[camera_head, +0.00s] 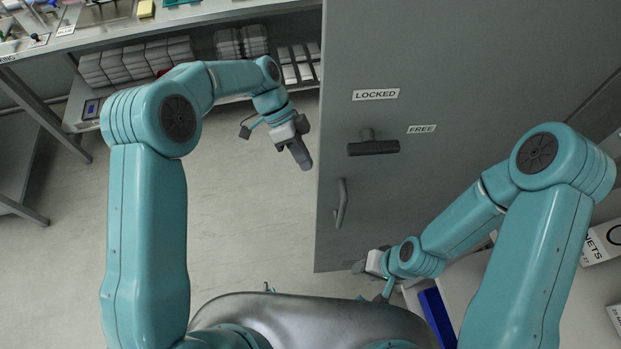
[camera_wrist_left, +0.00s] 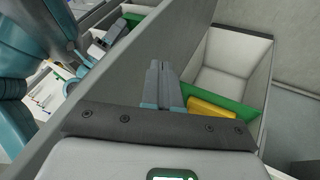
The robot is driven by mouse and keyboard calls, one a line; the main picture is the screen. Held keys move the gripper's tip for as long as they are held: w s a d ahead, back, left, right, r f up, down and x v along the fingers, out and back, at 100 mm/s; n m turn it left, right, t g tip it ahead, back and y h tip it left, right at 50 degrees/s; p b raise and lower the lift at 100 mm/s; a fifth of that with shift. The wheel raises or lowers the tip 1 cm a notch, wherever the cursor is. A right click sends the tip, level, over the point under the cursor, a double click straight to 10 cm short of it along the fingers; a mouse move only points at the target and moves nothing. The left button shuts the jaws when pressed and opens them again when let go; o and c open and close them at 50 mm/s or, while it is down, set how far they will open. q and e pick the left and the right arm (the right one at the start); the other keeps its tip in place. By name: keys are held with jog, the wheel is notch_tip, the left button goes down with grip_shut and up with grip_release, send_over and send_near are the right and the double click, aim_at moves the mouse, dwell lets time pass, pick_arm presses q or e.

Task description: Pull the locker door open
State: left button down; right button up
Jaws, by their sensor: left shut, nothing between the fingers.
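The grey locker door (camera_head: 440,60) fills the middle right of the head view. It has a LOCKED label (camera_head: 376,95), a FREE label (camera_head: 421,129), a dark T-handle (camera_head: 374,147) with its bar lying roughly level, and a slim upright pull handle (camera_head: 340,204) near its left edge. My left gripper (camera_head: 303,162) is shut and empty, left of the door edge in the picture and apart from the pull handle. Its closed fingers also show in the left wrist view (camera_wrist_left: 163,82). My right gripper (camera_head: 362,266) is by the door's lower edge; its jaws are too small to judge.
A bench (camera_head: 80,35) with a lower shelf of grey packs (camera_head: 135,62) stands at the back left. The floor (camera_head: 235,210) left of the door is clear. The left wrist view shows a grey panel (camera_wrist_left: 125,60) and a white bin (camera_wrist_left: 225,62) with a yellow thing (camera_wrist_left: 212,112).

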pick_arm(q)
jog(key=s+f, duration=0.1)
jog(key=s+d+p, duration=0.1)
jog(key=s, duration=0.1)
jog(key=s+d+f+p, duration=0.1)
jog(key=s, duration=0.1)
jog(key=shift+f, duration=0.35)
jog(key=shift+s, duration=0.1)
